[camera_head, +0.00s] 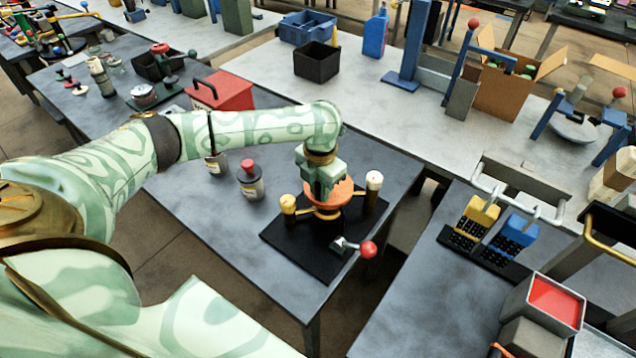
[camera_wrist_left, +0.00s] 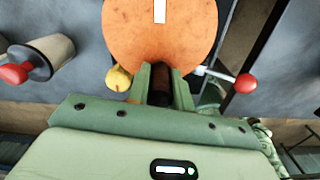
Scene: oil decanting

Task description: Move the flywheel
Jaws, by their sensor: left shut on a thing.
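The flywheel is an orange disc (camera_head: 333,193) over a black base plate (camera_head: 290,240). It fills the upper middle of the left wrist view (camera_wrist_left: 150,35) and has a white stripe. My left gripper (camera_head: 322,190) reaches it from above, and its green fingers (camera_wrist_left: 162,86) are shut on a dark hub at the disc. Whether the disc is lifted off its mount is hard to tell, as the arm covers part of it. My right gripper is not in view.
On the base plate are a yellow post (camera_head: 288,204), a white-topped post (camera_head: 374,181) and a red-knobbed lever (camera_head: 368,249). A red-capped bottle (camera_head: 250,182) stands to the left. A red box (camera_head: 222,92) is behind my arm. The table's front left is bare.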

